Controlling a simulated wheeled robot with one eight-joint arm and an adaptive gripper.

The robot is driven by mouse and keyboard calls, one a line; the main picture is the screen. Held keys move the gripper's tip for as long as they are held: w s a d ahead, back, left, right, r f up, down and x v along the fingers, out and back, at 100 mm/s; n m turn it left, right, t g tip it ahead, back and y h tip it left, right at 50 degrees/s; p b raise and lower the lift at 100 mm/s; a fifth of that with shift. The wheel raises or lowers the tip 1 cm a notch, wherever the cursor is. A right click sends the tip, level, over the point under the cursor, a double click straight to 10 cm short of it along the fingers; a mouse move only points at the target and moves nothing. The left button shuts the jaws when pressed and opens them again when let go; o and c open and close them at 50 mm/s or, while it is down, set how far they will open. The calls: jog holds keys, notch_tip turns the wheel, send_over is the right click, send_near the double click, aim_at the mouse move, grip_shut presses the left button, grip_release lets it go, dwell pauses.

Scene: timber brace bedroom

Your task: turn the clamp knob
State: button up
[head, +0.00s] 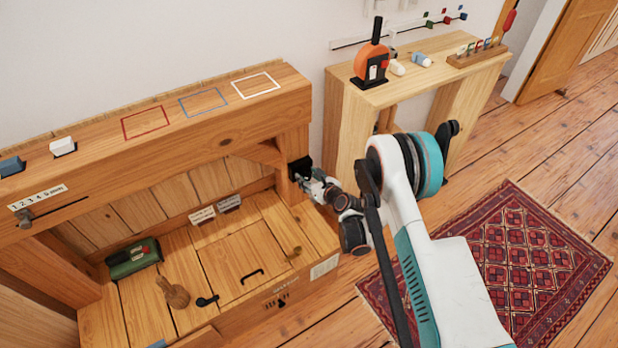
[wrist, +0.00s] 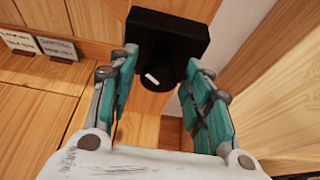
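The clamp knob (wrist: 155,76) is a round black knob with a short white mark, on a black square block (wrist: 168,32). In the head view the black block (head: 299,167) sits on the right post of the timber frame. My gripper (wrist: 161,60) is open, with one teal-padded finger on each side of the knob and gaps between pads and knob. The white mark is tilted from upper left to lower right. In the head view my gripper (head: 314,184) is at the block, and the knob itself is hidden or too small to tell.
Below the frame is a wooden chest top (head: 235,262) with a black handle, a green case (head: 133,258) and small label cards (head: 202,215). A side table (head: 430,85) with an orange-and-black device (head: 371,62) stands to the right. A red rug (head: 505,265) lies on the floor.

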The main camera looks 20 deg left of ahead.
jog(key=c, duration=0.6)
jog(key=shift+w+d+m+g+y, duration=0.15)
jog(key=shift+m+g+y, duration=0.3)
jog(key=shift+m, duration=0.35)
jog(key=shift+m+g+y, duration=0.35)
jog(key=shift+m+g, duration=0.1)
jog(key=shift+m, duration=0.25)
jog(key=o, duration=1)
notch_tip(320, 180, up, 10)
jog(key=shift+f, duration=0.1)
